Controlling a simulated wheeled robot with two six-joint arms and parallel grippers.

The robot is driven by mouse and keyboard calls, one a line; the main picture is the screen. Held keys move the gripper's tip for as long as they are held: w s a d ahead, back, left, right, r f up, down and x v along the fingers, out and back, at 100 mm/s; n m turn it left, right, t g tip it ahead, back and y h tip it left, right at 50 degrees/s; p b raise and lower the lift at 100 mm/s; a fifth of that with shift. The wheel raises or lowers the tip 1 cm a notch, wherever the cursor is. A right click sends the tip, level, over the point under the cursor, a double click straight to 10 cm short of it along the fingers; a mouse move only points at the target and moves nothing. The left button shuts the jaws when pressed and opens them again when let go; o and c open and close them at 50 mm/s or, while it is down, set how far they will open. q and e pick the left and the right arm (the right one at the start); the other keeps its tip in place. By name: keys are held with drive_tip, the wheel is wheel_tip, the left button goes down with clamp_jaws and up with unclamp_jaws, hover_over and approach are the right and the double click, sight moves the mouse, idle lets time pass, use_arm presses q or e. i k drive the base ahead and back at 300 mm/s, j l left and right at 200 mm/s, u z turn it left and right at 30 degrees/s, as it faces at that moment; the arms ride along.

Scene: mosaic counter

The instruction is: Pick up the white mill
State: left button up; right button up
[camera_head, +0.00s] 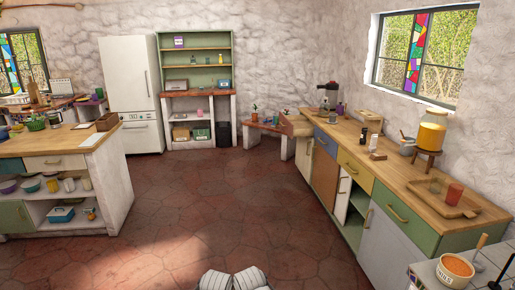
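A small white upright object, likely the white mill (373,142), stands on the wooden top of the right-hand counter. A small dark upright object (363,136) stands just left of it. At this distance their details are too small to make out. Neither of my grippers can be made out in the head view. Pale ribbed parts at the bottom middle edge look like parts of my own body.
The right counter (400,172) also bears a wooden tray (428,201) with a reddish cup (454,194), an amber jar (432,131) on a stand and a blender (329,97). A cabinet island (60,165) stands left. The tiled floor (210,205) between is clear.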

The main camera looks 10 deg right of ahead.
sight(372, 147)
drive_tip(key=i+z, duration=0.15)
drive_tip(key=i, duration=0.75)
drive_tip(key=i+j+z, duration=0.1)
drive_tip(key=i, duration=0.8)
drive_tip(key=i+z, duration=0.45)
drive_tip(key=i+j+z, duration=0.1)
drive_tip(key=i+z, duration=0.4)
drive_tip(key=i+j+z, duration=0.3)
drive_tip(key=z, duration=0.15)
drive_tip(key=i+j+z, duration=0.15)
drive_tip(key=i+z, duration=0.15)
drive_tip(key=i+j+z, duration=0.3)
drive_tip(key=i+l, duration=0.05)
drive_tip(key=i, duration=0.05)
